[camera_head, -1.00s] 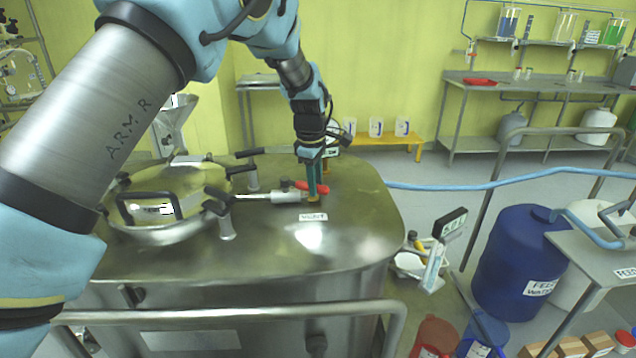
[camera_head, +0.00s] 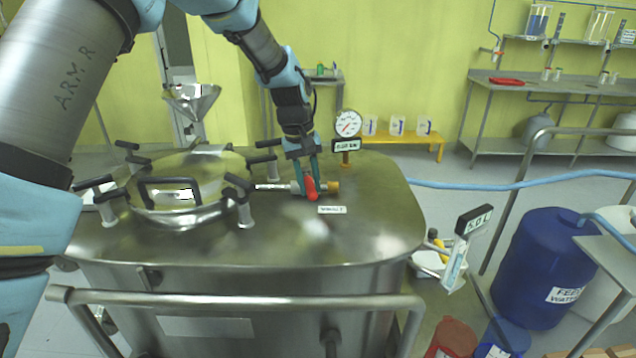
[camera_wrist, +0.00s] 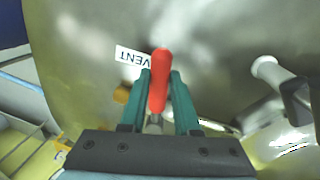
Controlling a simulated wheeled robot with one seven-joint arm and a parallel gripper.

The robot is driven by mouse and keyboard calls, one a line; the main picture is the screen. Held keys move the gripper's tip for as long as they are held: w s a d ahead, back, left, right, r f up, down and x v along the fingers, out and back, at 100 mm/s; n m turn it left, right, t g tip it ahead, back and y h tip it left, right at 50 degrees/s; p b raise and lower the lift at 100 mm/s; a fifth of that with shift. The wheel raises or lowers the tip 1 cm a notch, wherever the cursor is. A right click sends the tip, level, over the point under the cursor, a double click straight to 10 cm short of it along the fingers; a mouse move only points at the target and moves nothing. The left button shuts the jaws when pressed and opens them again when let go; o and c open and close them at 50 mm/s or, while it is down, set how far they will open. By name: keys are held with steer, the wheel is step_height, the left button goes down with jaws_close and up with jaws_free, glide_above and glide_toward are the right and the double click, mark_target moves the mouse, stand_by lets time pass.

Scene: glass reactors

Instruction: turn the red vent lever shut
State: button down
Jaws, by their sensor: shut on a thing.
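The red vent lever (camera_head: 311,189) sits on a small valve in a short pipe (camera_head: 272,187) on top of the steel vessel (camera_head: 300,245). The lever lies across the pipe, its end pointing toward the front of the vessel. My gripper (camera_head: 307,178) comes down from above with its green fingers on either side of the lever, shut on it. In the wrist view the red lever (camera_wrist: 160,75) stands between the two fingertips (camera_wrist: 161,80), its free end poking out past them. The valve body is mostly hidden behind the fingers.
A white VENT label (camera_head: 332,210) lies in front of the valve. A pressure gauge (camera_head: 347,124) stands behind it. The round hatch (camera_head: 190,215) with several black-handled clamps is to the left. A steel rail (camera_head: 240,301) runs along the front. The vessel top right of the valve is clear.

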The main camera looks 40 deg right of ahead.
steer(key=shift+w+a+m, duration=0.55)
steer(key=shift+a+m, duration=0.15)
steer(key=shift+m, duration=0.4)
steer(key=c, duration=0.6)
jaws_free()
steer(key=shift+c, duration=0.2)
steer(key=shift+r, duration=0.1)
step_height(320, 180, up, 11)
steer(key=w+a+b, duration=0.1)
steer(key=b, duration=0.1)
steer(key=shift+a+f, duration=0.15)
steer(key=shift+f, duration=0.05)
